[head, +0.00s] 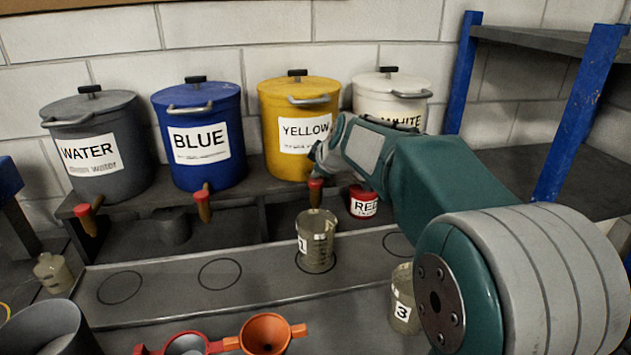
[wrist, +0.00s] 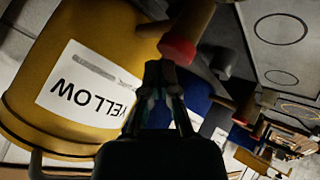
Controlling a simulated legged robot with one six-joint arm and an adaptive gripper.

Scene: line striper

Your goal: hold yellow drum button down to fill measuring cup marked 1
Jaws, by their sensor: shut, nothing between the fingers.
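The yellow drum (head: 285,98), labelled YELLOW, stands on the shelf and also fills the left of the wrist view (wrist: 80,40). Its spout carries a red button (head: 316,183), seen close in the wrist view (wrist: 177,51). My gripper (head: 319,157) is shut and empty, its fingertips (wrist: 160,70) right by the button; I cannot tell whether they touch it. The measuring cup marked 1 (head: 318,242) stands upright on a marked circle beneath this spout. It looks clear and beige; its fill level is unclear. My gripper is partly hidden by my arm in the head view.
Water (head: 92,150), blue (head: 199,135) and white (head: 390,100) drums line the shelf. A red tin (head: 363,202) sits right of the spout. Cup 3 (head: 403,300) stands beside my arm. An orange funnel (head: 265,334) lies in front. Two circles at left are empty.

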